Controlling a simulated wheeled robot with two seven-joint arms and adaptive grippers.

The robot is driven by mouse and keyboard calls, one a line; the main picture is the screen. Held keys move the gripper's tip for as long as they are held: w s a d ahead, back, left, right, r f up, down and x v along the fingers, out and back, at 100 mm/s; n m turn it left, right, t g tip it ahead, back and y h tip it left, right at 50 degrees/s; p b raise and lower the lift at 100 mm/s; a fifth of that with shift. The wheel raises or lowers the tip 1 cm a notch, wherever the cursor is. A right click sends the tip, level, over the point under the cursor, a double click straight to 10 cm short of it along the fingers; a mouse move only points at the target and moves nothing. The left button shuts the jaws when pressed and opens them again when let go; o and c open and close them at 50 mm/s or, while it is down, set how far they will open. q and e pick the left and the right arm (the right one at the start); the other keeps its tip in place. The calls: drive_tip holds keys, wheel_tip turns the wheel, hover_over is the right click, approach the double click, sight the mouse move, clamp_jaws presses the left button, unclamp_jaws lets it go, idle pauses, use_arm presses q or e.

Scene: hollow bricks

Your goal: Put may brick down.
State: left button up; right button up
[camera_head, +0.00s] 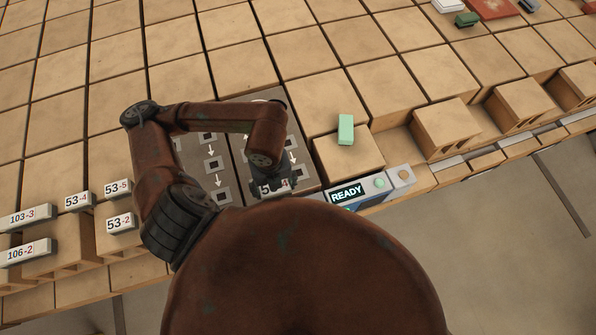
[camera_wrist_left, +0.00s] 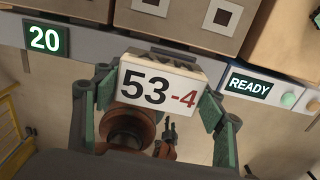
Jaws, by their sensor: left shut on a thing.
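My left gripper (camera_head: 272,190) is over the front of the grey board in the head view. In the left wrist view its green-grey fingers (camera_wrist_left: 165,95) are shut on a white-faced brick (camera_wrist_left: 158,90) marked 53-4. In the head view only a piece of this brick's label shows, beneath the gripper. The wrist view shows the brick just in front of the board's edge; I cannot tell whether it touches anything. A small dark claw shape, possibly my right gripper (camera_wrist_left: 167,132), shows below the brick, too small to read.
The grey board (camera_head: 222,192) has square sockets and arrows. A READY panel (camera_head: 347,193) and a 20 display (camera_wrist_left: 45,39) line the front edge. Labelled bricks (camera_head: 120,222) stand at left, one also marked 53-4 (camera_head: 77,201).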

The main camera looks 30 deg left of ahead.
use_arm(q)
drive_tip(key=w+f, duration=0.4)
drive_tip(key=w, duration=0.4)
drive_tip(key=p, duration=0.1)
hover_over(298, 173)
drive_tip(key=s, duration=0.1)
wheel_tip(298, 173, down, 5)
drive_tip(key=shift+r, duration=0.2)
drive_tip(key=shift+w+f, duration=0.5)
drive_tip(key=shift+f, duration=0.15)
wheel_tip(298, 173, down, 3)
drive_tip(key=shift+r+p, duration=0.1)
drive_tip(key=shift+p, duration=0.55)
drive_tip(key=shift+f, duration=0.3)
drive_tip(key=o, duration=1.5)
drive_tip(key=shift+r, duration=0.1)
